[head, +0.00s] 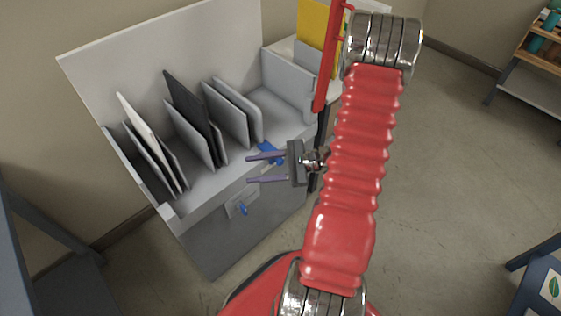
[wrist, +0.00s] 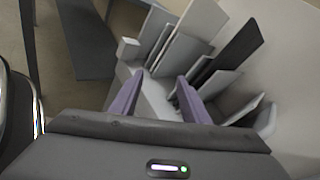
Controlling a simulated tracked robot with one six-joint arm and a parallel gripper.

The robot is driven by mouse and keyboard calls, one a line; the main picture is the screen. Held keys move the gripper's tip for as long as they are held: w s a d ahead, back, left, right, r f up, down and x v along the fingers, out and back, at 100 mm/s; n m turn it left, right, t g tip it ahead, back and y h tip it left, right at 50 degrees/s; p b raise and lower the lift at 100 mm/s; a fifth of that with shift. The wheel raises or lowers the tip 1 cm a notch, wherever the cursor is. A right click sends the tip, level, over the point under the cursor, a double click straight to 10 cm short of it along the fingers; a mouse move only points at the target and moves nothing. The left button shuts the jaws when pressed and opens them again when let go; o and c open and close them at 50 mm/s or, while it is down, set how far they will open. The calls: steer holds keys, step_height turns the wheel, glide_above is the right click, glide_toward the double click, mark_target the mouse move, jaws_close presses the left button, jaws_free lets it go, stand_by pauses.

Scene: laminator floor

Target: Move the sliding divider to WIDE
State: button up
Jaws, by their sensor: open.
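A grey rack (head: 225,186) holds several upright, leaning grey dividers. The rightmost grey divider (head: 238,108) in the head view stands beside open space in the rack. A blue piece (head: 269,152) shows low in the rack to its right, partly behind my gripper; I cannot tell which part it belongs to. A small blue knob (head: 243,209) sits below a pale plate (head: 241,200) on the rack's front; any WIDE marking is unreadable. My gripper (head: 250,170) is open and empty, pointing left at the rack's front edge. In the wrist view its purple fingers (wrist: 161,78) are apart, with dividers beyond.
A yellow panel (head: 313,24) is behind my red arm. A shelf (head: 530,90) stands far right and a blue table (head: 538,290) lower right. Floor (head: 450,170) between is clear.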

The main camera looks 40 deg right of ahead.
steer(key=s+d+f+m+t+h, duration=0.2)
steer(key=d+f+m+t+h, duration=0.3)
steer(key=d+f+m, duration=0.3)
steer(key=m+t+h, duration=0.3)
steer(key=m+h, duration=0.3)
glide_toward(281, 163)
steer(key=s, duration=0.3)
steer(key=shift+d+r, duration=0.2)
steer(key=shift+w+a, duration=0.15)
steer(key=shift+w, duration=3.3)
steer(key=shift+w+a, duration=0.1)
steer(key=shift+w, duration=3.35)
steer(key=shift+c, duration=0.4)
jaws_close()
